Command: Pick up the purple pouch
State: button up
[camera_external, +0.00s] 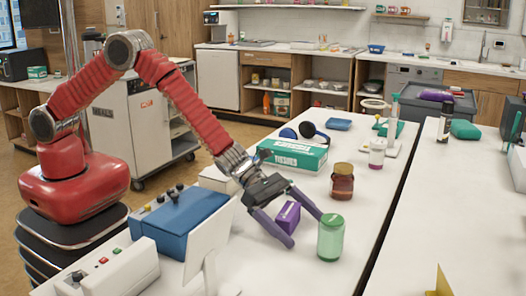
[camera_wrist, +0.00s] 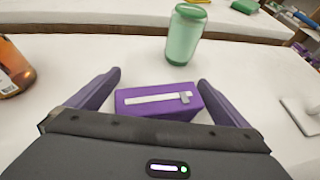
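The purple pouch (camera_external: 288,215) lies on the white table in the external view, between the spread fingers of my gripper (camera_external: 295,229). In the wrist view the purple pouch (camera_wrist: 158,102) shows as a small box shape with a pale strip across its top. The near lower part of the pouch is hidden behind the gripper body. I cannot tell the exact height of the fingertips above the table.
A green jar (camera_external: 331,237) stands close beside the right finger; it also shows beyond the pouch in the wrist view (camera_wrist: 186,35). A brown jar (camera_external: 342,182) and a tissue box (camera_external: 292,155) stand farther back. A blue case (camera_external: 180,222) is at the left.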

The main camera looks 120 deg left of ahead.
jog(key=c, duration=1)
jog(key=shift+o, duration=0.2)
jog(key=shift+r, duration=0.15)
notch_tip(320, 180, up, 10)
dwell(0.4)
